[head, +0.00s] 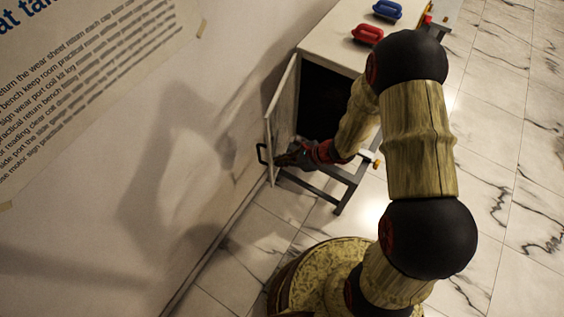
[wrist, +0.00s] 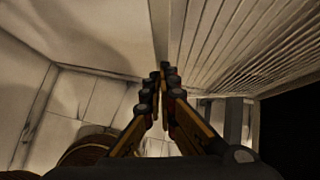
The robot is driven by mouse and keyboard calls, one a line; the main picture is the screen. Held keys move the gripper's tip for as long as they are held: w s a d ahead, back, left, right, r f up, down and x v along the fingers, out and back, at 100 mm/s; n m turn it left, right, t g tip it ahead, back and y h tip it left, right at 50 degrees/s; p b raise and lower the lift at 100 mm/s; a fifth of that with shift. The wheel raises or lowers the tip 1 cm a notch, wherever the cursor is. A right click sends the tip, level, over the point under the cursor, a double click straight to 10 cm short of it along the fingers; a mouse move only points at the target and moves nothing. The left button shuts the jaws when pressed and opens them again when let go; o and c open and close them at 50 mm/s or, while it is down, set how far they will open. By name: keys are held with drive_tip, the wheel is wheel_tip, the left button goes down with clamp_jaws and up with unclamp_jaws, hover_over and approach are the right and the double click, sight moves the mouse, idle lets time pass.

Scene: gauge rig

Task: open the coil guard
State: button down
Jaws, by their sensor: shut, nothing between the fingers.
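The coil guard (head: 283,112) is a pale hinged door on the front of the white cabinet. It stands swung well open towards the wall, with the dark interior showing behind it. A black handle (head: 262,154) sticks out from its outer face. In the wrist view the guard (wrist: 235,45) looks like a ribbed panel on the right. My gripper (head: 284,159) is at the guard's lower part, on its inner side. In the wrist view my gripper (wrist: 166,72) is shut and empty, its tips close to the guard's edge. I cannot tell whether they touch it.
The white cabinet (head: 325,33) has a red-handled block (head: 367,34) and a blue-handled block (head: 387,10) on top. The wall (head: 215,110) is close on the left. A grey frame leg (head: 349,190) stands below. Tiled floor (head: 510,160) is clear at right.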

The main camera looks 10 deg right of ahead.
sight(260, 157)
drive_tip(key=w+a, duration=0.1)
drive_tip(key=a, duration=0.1)
drive_tip(key=w+a+b, duration=0.1)
drive_tip(key=a, duration=0.2)
drive_tip(key=w+a+b, duration=0.1)
drive_tip(key=a, duration=0.1)
drive_tip(key=shift+w+a, duration=0.15)
drive_tip(key=shift+a, duration=0.1)
drive_tip(key=shift+d, duration=0.1)
